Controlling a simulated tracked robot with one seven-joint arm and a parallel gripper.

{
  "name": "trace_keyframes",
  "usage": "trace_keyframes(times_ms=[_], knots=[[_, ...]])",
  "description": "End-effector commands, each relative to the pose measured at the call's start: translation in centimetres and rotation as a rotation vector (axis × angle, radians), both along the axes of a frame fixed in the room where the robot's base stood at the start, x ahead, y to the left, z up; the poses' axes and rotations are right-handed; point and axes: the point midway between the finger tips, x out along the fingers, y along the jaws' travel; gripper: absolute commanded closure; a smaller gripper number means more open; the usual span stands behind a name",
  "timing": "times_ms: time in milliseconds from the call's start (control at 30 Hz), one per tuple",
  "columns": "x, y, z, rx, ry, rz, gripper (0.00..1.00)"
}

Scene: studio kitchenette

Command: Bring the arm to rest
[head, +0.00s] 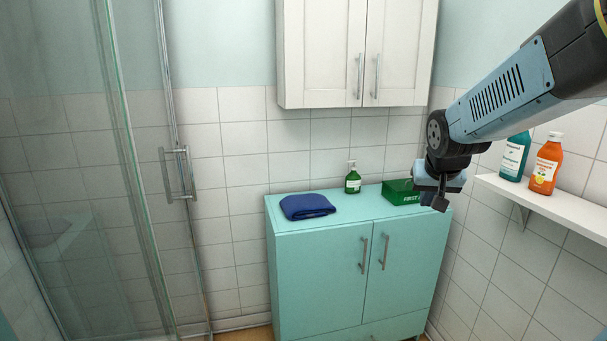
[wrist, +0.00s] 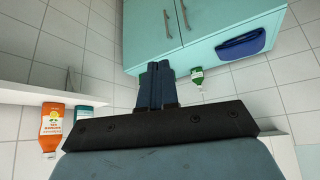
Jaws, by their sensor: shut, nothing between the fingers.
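My arm reaches in from the upper right of the head view. My gripper (head: 440,203) hangs at its end, in front of the right part of the turquoise cabinet (head: 320,265) and partly in front of the green first-aid box (head: 402,192). In the wrist view my gripper (wrist: 159,68) has its two dark fingers together, with nothing between them. The wrist picture appears upside down, with the cabinet (wrist: 235,20) at the top.
A blue folded cloth (head: 307,206) and a green pump bottle (head: 353,180) stand on the cabinet. A white shelf (head: 560,208) at right holds a teal bottle (head: 514,157) and an orange bottle (head: 546,164). A white wall cupboard (head: 340,55) hangs above; a glass shower door (head: 150,130) is left.

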Motion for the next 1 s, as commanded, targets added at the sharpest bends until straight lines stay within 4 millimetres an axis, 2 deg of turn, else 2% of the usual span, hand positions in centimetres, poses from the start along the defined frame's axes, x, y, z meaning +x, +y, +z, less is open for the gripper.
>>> trace_keyframes(times_ms=[33, 200, 400, 600, 800, 1000], knots=[[-1.6, 0.4, 0.7, -0.001, 0.002, 0.01, 1.0], [-6.6, 1.6, 2.1, -0.002, 0.027, 0.048, 1.0], [-12.5, 2.8, 2.8, 0.005, 0.06, 0.101, 1.0], [-17.2, 3.8, 2.8, 0.013, 0.085, 0.153, 1.0], [-19.2, 4.2, 2.7, 0.017, 0.099, 0.177, 1.0], [-19.4, 4.2, 2.6, 0.018, 0.102, 0.18, 1.0]])
